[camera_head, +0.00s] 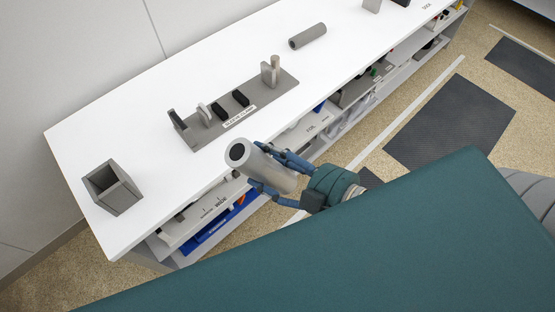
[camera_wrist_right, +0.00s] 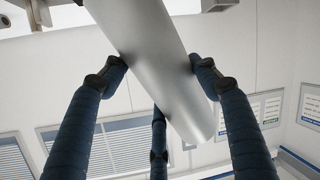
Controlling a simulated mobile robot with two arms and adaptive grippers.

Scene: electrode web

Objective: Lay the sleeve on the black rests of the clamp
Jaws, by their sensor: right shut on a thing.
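The sleeve (camera_head: 270,168) is a grey hollow cylinder with a dark bore facing left in the head view. My right gripper (camera_head: 272,170) is shut on it and holds it in front of the table's near edge, apart from the clamp. In the right wrist view the sleeve (camera_wrist_right: 150,60) lies between the blue fingers (camera_wrist_right: 160,80). The clamp (camera_head: 262,97) is a grey plate with upright posts at both ends. Its two black rests, one at left (camera_head: 221,111) and one at right (camera_head: 240,98), stand bare in the middle. My left gripper is out of view.
The white table (camera_head: 165,95) carries an open grey box (camera_head: 112,187) at left and another grey cylinder (camera_head: 308,36) behind the clamp to the right. Shelves with items (camera_head: 215,205) are below. The tabletop around the clamp is clear.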

